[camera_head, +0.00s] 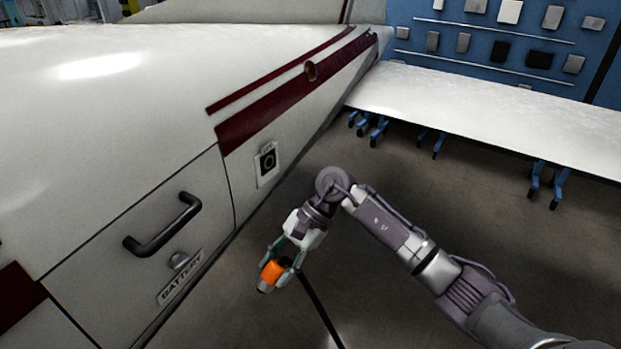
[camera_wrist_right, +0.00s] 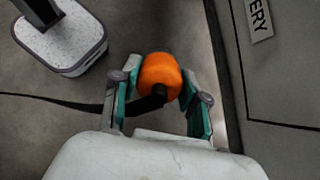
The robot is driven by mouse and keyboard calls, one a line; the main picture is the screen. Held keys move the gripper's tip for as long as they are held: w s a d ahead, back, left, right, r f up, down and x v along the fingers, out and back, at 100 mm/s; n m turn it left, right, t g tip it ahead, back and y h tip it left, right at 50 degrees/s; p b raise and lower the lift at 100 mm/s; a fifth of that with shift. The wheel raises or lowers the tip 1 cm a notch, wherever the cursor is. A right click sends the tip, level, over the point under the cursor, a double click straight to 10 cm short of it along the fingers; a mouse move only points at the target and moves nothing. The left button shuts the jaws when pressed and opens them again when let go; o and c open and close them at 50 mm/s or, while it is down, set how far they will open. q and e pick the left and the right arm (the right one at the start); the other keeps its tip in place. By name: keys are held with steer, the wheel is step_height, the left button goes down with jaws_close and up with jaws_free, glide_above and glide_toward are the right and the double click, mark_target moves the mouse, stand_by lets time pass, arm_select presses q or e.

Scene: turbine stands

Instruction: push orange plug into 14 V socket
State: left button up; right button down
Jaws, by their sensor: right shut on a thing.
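In the right wrist view the orange plug (camera_wrist_right: 159,75) sits between the two fingers of the gripper (camera_wrist_right: 160,88), with a black cable running off to the left. The socket (camera_head: 267,161) is a black round opening on a small light plate on the body's side; its label is too small to read. My left gripper is not in view.
A battery hatch (camera_head: 115,225) with a black handle (camera_head: 162,226) and a "BATTERY" label is left of the plug. A white wing (camera_head: 480,105) extends right, with blue supports beneath. A grey-white base (camera_wrist_right: 60,40) shows in the wrist view. The floor right of the body is largely clear.

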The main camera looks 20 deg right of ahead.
steer(key=w+d+r+m+t+y, duration=0.1)
steer(key=w+d+r+m+t, duration=0.45)
steer(key=w+m+t, duration=0.2)
steer(key=w+d+r+m+t+y, duration=0.1)
steer(key=w+d+r+m+t, duration=0.3)
steer(key=w+d+m+t, duration=0.35)
arm_select(q)
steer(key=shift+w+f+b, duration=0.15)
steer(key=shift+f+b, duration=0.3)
steer(key=shift+b, duration=0.05)
arm_select(e)
steer(key=shift+n+t, duration=0.7)
steer(key=shift+n, duration=0.2)
steer(key=shift+a+x, duration=0.25)
steer(key=shift+x, duration=2.2)
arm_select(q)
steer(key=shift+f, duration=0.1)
arm_select(e)
steer(key=shift+s+f, duration=0.2)
steer(key=shift+f, duration=0.05)
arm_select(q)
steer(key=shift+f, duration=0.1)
arm_select(e)
steer(key=shift+r, duration=0.1)
arm_select(q)
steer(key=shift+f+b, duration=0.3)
steer(key=shift+b, duration=0.2)
arm_select(e)
steer(key=shift+w+a, duration=0.15)
steer(key=shift+w, duration=0.05)
